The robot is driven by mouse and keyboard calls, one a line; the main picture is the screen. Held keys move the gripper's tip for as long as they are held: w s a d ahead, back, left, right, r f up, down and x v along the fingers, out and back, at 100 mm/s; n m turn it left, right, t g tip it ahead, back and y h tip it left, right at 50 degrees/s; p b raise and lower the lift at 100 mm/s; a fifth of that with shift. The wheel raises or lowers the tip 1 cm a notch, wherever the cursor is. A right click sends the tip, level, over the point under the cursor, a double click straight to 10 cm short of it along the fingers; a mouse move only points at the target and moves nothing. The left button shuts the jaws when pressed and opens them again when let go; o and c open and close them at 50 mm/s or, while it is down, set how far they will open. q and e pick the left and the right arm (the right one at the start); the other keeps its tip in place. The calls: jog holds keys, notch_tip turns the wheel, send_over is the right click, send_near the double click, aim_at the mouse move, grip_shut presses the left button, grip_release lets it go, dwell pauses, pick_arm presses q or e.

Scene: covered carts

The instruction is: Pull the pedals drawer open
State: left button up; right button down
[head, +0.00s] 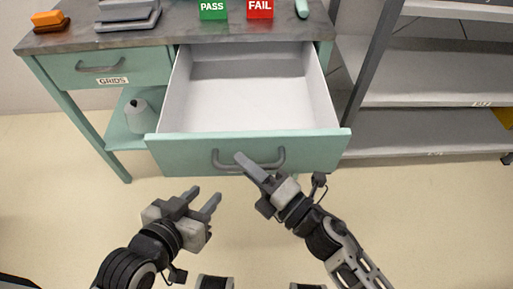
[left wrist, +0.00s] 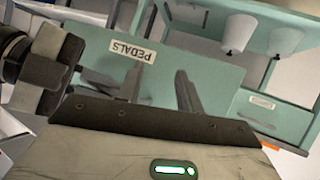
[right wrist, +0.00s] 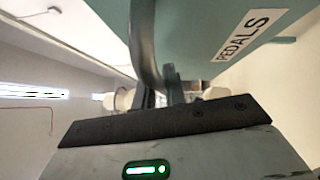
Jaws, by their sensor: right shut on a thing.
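The pedals drawer (head: 248,155) is pulled far out of the teal bench, and its white inside is empty. Its PEDALS label shows in the left wrist view (left wrist: 132,53) and the right wrist view (right wrist: 250,34). My right gripper (head: 243,160) is shut on the drawer's dark handle (head: 280,160), which also shows in the right wrist view (right wrist: 147,45). My left gripper (head: 205,200) is open and empty, below and in front of the drawer front, apart from it. In the left wrist view its two fingers (left wrist: 160,88) stand apart.
The GRIDS drawer (head: 112,68) is shut at the left. The bench top holds an orange block (head: 48,19), grey trays (head: 128,14), and green PASS (head: 213,9) and red FAIL (head: 260,8) signs. A metal shelf rack (head: 430,75) stands at the right. The floor in front is clear.

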pick_arm(q)
jog(key=shift+s+d+r, duration=0.1)
jog(key=shift+d+r, duration=0.15)
pick_arm(e)
jog(key=shift+s+d, duration=0.15)
jog(key=shift+s, duration=0.45)
jog(key=c, duration=1.5)
grip_release()
pick_arm(q)
jog(key=shift+f, duration=0.15)
pick_arm(e)
jog(key=shift+o, duration=0.2)
pick_arm(q)
jog(key=shift+f, duration=0.1)
